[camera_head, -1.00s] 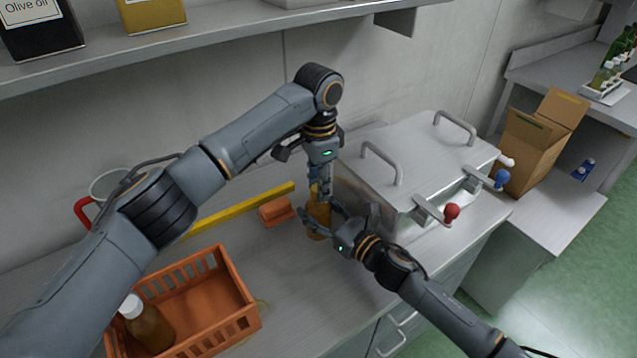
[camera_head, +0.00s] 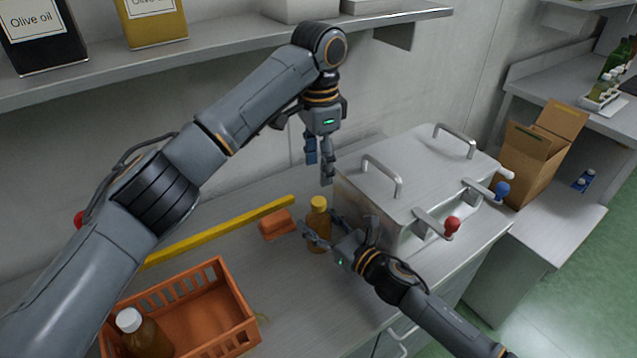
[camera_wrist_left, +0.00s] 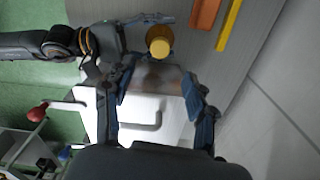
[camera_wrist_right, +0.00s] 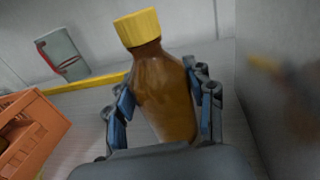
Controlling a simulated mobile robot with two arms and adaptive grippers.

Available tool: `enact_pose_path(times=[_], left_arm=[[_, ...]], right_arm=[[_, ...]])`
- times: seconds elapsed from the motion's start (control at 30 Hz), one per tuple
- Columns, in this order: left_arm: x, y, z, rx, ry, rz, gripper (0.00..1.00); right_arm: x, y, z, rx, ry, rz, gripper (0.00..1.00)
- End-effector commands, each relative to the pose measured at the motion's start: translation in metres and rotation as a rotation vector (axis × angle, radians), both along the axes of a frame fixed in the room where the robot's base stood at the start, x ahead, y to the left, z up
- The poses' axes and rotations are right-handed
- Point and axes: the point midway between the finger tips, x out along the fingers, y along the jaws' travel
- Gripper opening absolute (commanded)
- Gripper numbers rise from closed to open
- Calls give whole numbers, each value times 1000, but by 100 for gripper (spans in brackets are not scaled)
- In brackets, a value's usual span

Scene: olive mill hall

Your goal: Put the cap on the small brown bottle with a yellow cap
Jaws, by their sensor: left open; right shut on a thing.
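The small brown bottle (camera_head: 318,232) stands upright on the counter with the yellow cap (camera_head: 319,203) sitting on its mouth. The right wrist view shows the bottle (camera_wrist_right: 165,90) between my right fingers and the yellow cap (camera_wrist_right: 137,27) on top. My right gripper (camera_head: 318,240) is shut on the bottle's body from the right. My left gripper (camera_head: 319,168) is open and empty, above the cap and apart from it. The left wrist view shows the cap (camera_wrist_left: 159,42) from above, beyond the open fingers. How tightly the cap sits cannot be told.
An orange crate (camera_head: 243,319) with a white-capped bottle (camera_head: 140,330) stands at the front left. A steel machine with handles (camera_head: 420,180) stands close on the right. A shelf (camera_head: 230,48) runs above.

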Motion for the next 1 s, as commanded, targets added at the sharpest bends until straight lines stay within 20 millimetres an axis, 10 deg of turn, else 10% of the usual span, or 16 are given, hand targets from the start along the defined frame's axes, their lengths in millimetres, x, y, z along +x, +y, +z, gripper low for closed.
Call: enact_pose_path(times=[0.53, 0.57, 0.67, 1.0], left_arm=[[0, 0, 30, 0, 0, -1, 56], [0, 0, 30, 0, 0, -1, 56], [0, 0, 30, 0, 0, -1, 56], [0, 0, 30, 0, 0, -1, 56]], right_arm=[[0, 0, 0, 0, 0, 0, 0], [0, 0, 0, 0, 0, 0, 56], [0, 0, 0, 0, 0, 0, 76], [0, -1, 0, 0, 0, 0, 80]])
